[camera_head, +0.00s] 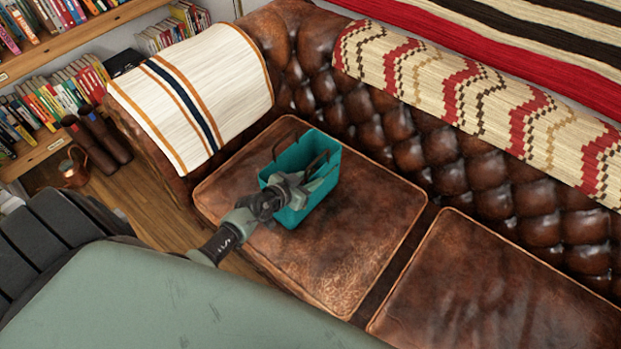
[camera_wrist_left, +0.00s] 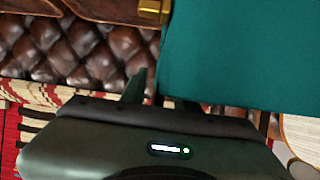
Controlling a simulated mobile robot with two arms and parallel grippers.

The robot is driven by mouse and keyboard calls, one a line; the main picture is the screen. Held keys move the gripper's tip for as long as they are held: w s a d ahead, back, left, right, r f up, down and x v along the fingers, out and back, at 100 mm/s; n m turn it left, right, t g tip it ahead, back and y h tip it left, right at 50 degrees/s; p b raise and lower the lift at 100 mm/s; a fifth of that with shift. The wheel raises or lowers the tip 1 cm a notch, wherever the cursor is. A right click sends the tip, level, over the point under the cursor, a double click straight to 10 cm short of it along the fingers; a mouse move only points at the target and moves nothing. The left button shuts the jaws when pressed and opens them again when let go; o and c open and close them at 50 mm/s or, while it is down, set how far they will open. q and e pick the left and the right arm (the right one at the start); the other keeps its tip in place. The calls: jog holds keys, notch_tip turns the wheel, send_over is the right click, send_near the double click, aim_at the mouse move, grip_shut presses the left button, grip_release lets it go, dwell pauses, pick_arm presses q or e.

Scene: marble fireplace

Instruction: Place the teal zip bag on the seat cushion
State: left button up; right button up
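The teal zip bag (camera_head: 322,196) is an open-topped box shape with dark looped handles. It stands upright over the left brown leather seat cushion (camera_head: 350,265) of the sofa; whether its base touches the leather is hard to tell. My left gripper (camera_head: 302,184) is at the bag's near side and top, its fingers spread apart and overlapping the bag. In the left wrist view the bag (camera_wrist_left: 240,55) fills the upper right, and the fingers of the gripper (camera_wrist_left: 200,105) stand apart, one partly hidden. My right gripper is not in view.
The tufted sofa back (camera_head: 440,160) carries a patterned blanket (camera_head: 480,105). A striped throw (camera_head: 190,95) covers the left armrest. A second seat cushion (camera_head: 490,300) to the right is clear. Bookshelves (camera_head: 60,100) and a copper pot (camera_head: 73,172) are at the left.

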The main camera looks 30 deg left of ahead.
pick_arm(q)
jog(key=shift+r, duration=0.2)
jog(key=p+v, duration=0.3)
jog(key=v, duration=0.7)
jog(key=shift+s+r, duration=0.1)
jog(key=shift+s, duration=0.3)
jog(key=shift+s+a+r, duration=0.1)
jog(key=shift+s+r, duration=0.2)
jog(key=shift+s, duration=0.2)
